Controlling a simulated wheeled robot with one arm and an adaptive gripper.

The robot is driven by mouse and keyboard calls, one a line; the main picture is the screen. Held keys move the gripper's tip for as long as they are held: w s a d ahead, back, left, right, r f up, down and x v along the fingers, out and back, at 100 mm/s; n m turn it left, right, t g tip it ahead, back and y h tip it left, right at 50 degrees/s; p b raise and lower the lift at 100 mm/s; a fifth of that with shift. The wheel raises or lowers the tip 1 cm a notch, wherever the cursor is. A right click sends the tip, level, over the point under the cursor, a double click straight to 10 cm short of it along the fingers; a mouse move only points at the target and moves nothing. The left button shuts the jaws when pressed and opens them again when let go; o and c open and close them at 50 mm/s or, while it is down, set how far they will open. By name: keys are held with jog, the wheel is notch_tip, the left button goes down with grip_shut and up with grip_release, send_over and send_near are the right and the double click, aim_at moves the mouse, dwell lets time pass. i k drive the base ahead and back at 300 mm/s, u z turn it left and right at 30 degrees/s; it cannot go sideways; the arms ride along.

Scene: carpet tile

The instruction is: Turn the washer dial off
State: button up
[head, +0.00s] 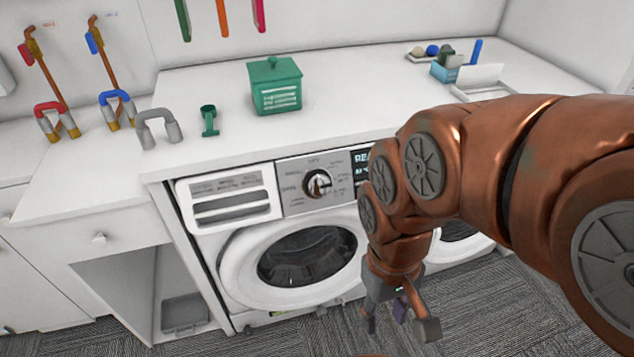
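The washer (230,250) stands under the white counter, with its round door facing me. Its dial (317,184) is a round knob on the grey control panel, with a brown or orange pointer mark and small labels around it, too small to read. A dark display beside the dial is partly hidden by my arm. My gripper (400,331) hangs low in front of the washer, to the right of and below the dial, apart from it. Its fingers are spread and nothing shows between them.
A green lidded box (276,86) and a green scoop-like item (209,121) stand on the counter. Red, blue and grey U-shaped handles (158,128) stand at the left. A second round door shows partly behind my arm. The space before the dial is clear.

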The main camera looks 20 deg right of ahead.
aim_at(319, 184)
jog(key=z, duration=1.05)
jog(key=k, duration=1)
jog(key=u, duration=1.7)
jog(key=i, duration=0.5)
